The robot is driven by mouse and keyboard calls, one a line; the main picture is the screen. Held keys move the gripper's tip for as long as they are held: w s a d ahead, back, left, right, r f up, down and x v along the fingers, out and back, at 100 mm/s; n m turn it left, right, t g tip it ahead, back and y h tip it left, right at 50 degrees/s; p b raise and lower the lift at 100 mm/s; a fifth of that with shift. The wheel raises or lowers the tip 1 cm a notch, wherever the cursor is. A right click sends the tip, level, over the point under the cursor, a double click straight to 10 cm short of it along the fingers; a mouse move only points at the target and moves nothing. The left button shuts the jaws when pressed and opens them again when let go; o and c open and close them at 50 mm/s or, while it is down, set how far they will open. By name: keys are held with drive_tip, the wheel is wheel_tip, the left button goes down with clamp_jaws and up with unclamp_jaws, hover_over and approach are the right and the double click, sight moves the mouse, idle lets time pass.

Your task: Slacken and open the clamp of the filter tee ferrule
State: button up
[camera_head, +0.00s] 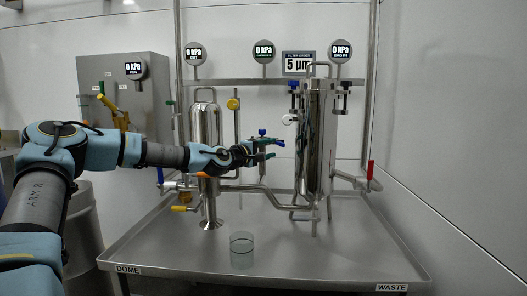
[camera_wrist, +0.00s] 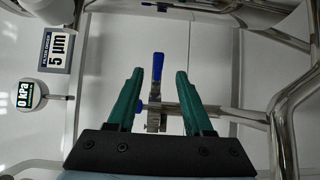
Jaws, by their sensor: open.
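My gripper (camera_head: 275,149) is open, its two green fingers spread apart, and it points right toward the piping between the two steel vessels. In the wrist view my gripper (camera_wrist: 159,74) has a clamp (camera_wrist: 153,116) with an upright blue handle (camera_wrist: 158,66) in line with the gap between its fingers. The clamp sits around a steel pipe beyond the fingers; I see no contact. In the head view a small blue handle (camera_head: 262,132) shows just above my gripper, which partly hides the pipework there. I cannot tell whether the clamp is tight.
A slimmer steel vessel (camera_head: 206,125) stands left, behind my arm. A glass beaker (camera_head: 241,250) stands on the steel tray table (camera_head: 330,262). Curved pipes (camera_wrist: 285,120) fill the wrist view's right side.

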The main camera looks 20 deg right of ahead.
drive_tip(key=p+v, duration=0.4)
drive_tip(key=p, duration=0.8)
drive_tip(key=shift+r+p, duration=0.2)
drive_tip(key=shift+p, duration=0.15)
drive_tip(key=shift+s+f, duration=0.1)
